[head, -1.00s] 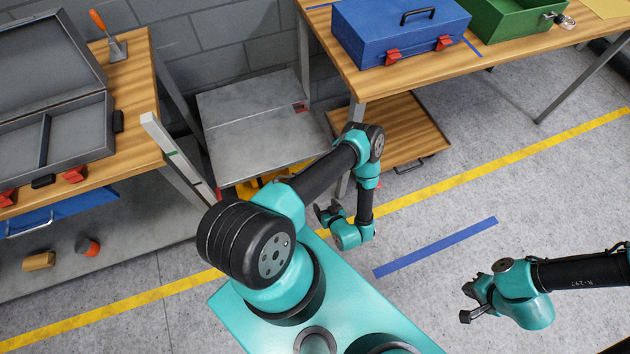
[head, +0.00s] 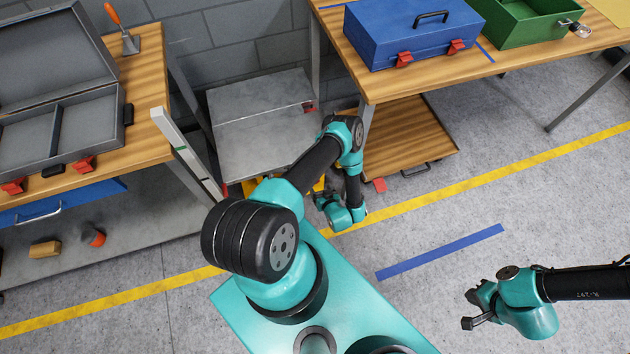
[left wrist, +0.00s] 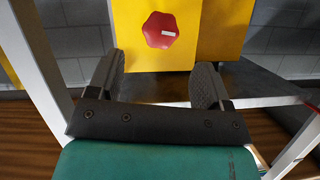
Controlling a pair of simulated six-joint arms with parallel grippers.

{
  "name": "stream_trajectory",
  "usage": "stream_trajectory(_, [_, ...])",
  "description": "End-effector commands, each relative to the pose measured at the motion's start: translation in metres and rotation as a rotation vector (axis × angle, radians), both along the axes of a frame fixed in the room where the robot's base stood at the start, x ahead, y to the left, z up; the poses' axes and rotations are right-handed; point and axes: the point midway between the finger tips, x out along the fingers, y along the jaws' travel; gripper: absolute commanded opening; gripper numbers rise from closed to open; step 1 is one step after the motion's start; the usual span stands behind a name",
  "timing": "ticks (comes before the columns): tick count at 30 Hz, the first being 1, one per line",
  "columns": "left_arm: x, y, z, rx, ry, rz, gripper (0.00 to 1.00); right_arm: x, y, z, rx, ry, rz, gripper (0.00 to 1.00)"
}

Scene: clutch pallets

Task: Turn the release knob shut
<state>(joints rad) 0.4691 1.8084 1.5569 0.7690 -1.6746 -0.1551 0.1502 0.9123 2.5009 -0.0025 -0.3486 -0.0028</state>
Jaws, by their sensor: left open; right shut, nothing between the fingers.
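My right gripper (head: 472,308) is shut and empty over the floor at right.
A workbench with a blue toolbox (head: 412,40) and green box (head: 510,30) is at the back. An open grey case (head: 70,130) lies on the left bench.

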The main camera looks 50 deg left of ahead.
Motion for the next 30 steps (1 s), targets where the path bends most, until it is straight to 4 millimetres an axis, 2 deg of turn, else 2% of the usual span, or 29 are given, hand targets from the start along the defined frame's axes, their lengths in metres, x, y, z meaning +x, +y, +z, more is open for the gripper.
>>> stream_trajectory(6, [0.012, 0.033, -0.014, 0.001, -0.001, 0.003, 0.73, 0.000, 0.000, 0.000, 0.000, 0.000, 0.000, 0.00])
stream_trajectory(13, [0.022, 0.059, -0.026, 0.000, 0.000, 0.001, 0.73, 0.000, 0.000, 0.000, 0.000, 0.000, 0.000, 0.00])
stream_trajectory(25, [0.025, 0.066, -0.029, 0.001, 0.000, -0.001, 0.73, 0.000, 0.000, 0.000, 0.000, 0.000, 0.000, 0.00])
stream_trajectory(30, [0.025, 0.066, -0.029, 0.001, 0.000, -0.001, 0.58, 0.000, 0.000, 0.000, 0.000, 0.000, 0.000, 0.00])
